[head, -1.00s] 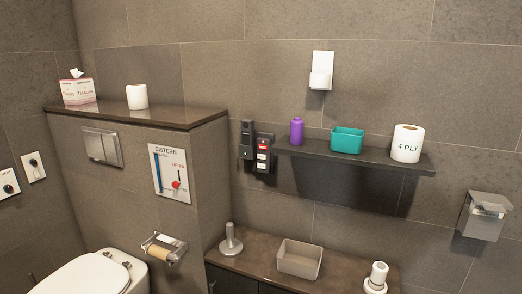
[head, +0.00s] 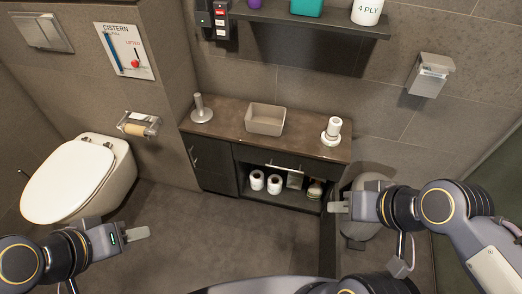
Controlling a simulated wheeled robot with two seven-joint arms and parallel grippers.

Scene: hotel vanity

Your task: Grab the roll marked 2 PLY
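No roll with a readable 2 PLY mark shows. Two white rolls stand side by side in the open cabinet under the counter, a left one (head: 257,180) and a right one (head: 274,184); any print on them is too small to read. A white roll marked 4 PLY (head: 367,11) stands on the wall shelf, cut by the top edge. My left gripper (head: 138,234) is over the floor at lower left, away from the rolls. My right gripper (head: 340,207) is to the right of the cabinet opening, apart from the rolls. Finger gaps are not clear on either.
The counter (head: 226,118) carries a grey stand (head: 201,109), a beige bin (head: 265,119) and a white upright object (head: 332,131). A toilet (head: 75,178) and a wall roll holder (head: 139,125) are at left. A round bin (head: 366,210) stands right of the cabinet. The middle floor is clear.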

